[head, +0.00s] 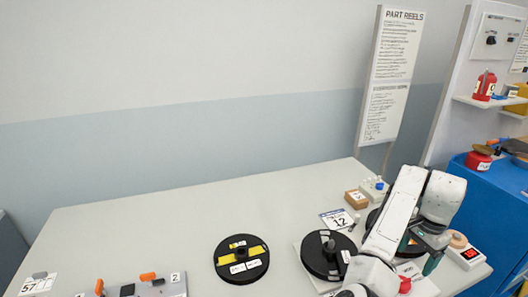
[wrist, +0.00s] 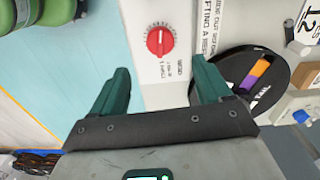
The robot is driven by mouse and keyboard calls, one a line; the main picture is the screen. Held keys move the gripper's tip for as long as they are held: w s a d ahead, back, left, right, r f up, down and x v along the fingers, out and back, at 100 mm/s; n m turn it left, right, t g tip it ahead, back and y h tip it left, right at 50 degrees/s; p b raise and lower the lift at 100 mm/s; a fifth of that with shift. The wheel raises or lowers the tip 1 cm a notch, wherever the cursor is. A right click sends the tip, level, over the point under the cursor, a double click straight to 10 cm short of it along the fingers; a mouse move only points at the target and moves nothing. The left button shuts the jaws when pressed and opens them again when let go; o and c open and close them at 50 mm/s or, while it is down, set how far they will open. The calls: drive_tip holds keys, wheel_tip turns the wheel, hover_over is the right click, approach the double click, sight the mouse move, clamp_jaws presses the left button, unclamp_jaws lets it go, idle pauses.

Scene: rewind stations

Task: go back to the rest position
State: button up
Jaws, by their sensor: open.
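My gripper (head: 432,262) is at the right end of the table in the head view, beside a black reel (head: 411,246) partly hidden by my arm. In the wrist view my gripper (wrist: 160,80) has its two green fingers wide apart, with nothing between them. A white panel with a red knob (wrist: 160,40) lies beyond the fingertips. A black reel with an orange and purple label (wrist: 262,72) is just right of the right finger. My white arm reaches in from the bottom right of the head view.
On the pale table (head: 150,215) are a black reel with yellow patches (head: 241,259), another black reel (head: 318,262), a "12" card (head: 338,219), a brown box (head: 356,198) and a red-display device (head: 467,255). A blue cabinet (head: 492,195) stands right. The table's back left is clear.

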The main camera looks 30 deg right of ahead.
drive_tip(key=s+a+f+n+h, duration=0.1)
drive_tip(key=a+f+n, duration=0.1)
drive_tip(key=a+n, duration=0.2)
drive_tip(key=s+a+f+n+h, duration=0.1)
drive_tip(key=a+f+n, duration=0.2)
drive_tip(key=a, duration=0.1)
drive_tip(key=s+a+f+n+h, duration=0.1)
drive_tip(key=a+f+n, duration=0.1)
drive_tip(key=a+n, duration=0.2)
drive_tip(key=shift+s+a+f+n+t+h, duration=0.2)
drive_tip(key=shift+s+f+n+t+h, duration=0.1)
drive_tip(key=shift+s, duration=0.1)
drive_tip(key=s+a+f+n+y, duration=0.1)
drive_tip(key=s+a+n, duration=0.3)
drive_tip(key=a, duration=0.5)
drive_tip(key=s+a+f+n+y, duration=0.2)
drive_tip(key=s+a+f+n, duration=0.1)
drive_tip(key=a, duration=0.7)
drive_tip(key=shift+s+f+n, duration=0.4)
drive_tip(key=shift+s+f, duration=0.05)
drive_tip(key=shift+s, duration=0.1)
